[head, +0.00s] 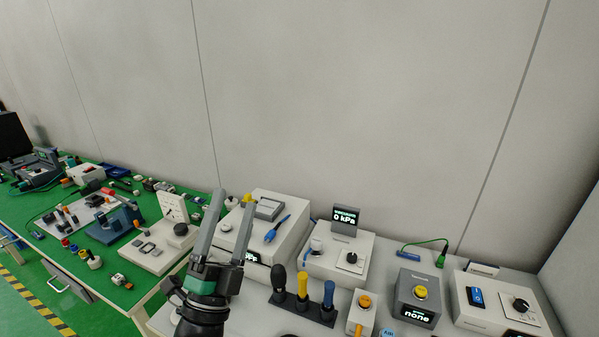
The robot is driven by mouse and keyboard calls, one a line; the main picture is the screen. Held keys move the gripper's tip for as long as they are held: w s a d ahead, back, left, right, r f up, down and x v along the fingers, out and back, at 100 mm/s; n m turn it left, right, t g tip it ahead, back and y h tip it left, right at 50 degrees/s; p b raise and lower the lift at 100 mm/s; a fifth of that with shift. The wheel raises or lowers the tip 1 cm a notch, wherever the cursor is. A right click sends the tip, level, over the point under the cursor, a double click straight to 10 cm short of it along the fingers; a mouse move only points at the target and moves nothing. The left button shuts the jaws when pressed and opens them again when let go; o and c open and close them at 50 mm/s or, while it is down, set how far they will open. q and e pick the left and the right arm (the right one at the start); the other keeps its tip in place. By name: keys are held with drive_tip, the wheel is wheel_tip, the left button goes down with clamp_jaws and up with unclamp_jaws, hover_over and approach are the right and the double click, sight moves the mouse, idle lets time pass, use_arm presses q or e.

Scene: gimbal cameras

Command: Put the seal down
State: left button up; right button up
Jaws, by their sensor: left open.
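My left gripper (231,199) rises from the lower left of the head view, its two long grey fingers spread apart. I see nothing held between them. The fingers stand in front of a white instrument box (283,207) and hide part of its left side. I cannot pick out a seal for certain in this view. A small yellow piece (246,199) shows by the right fingertip; I cannot tell what it is or whether the finger touches it. My right gripper is not in view.
A white bench carries a gauge unit reading 0 kPa (345,217), a rack of black, yellow and blue handles (302,300), a grey box with a yellow button (417,297) and a device with a black knob (500,300). A cluttered green table (130,297) stands left. A wall closes the back.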

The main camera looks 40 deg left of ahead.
use_arm(q)
drive_tip(key=s+d+r+n+t+h, duration=0.2)
drive_tip(key=d+r+n+t+h, duration=0.1)
drive_tip(key=d+r+n+h, duration=0.6)
drive_tip(key=d+r+h, duration=0.4)
drive_tip(key=d+r, duration=0.4)
drive_tip(key=r, duration=0.2)
drive_tip(key=shift+s+r+h, duration=0.2)
drive_tip(key=shift+r+h, duration=0.1)
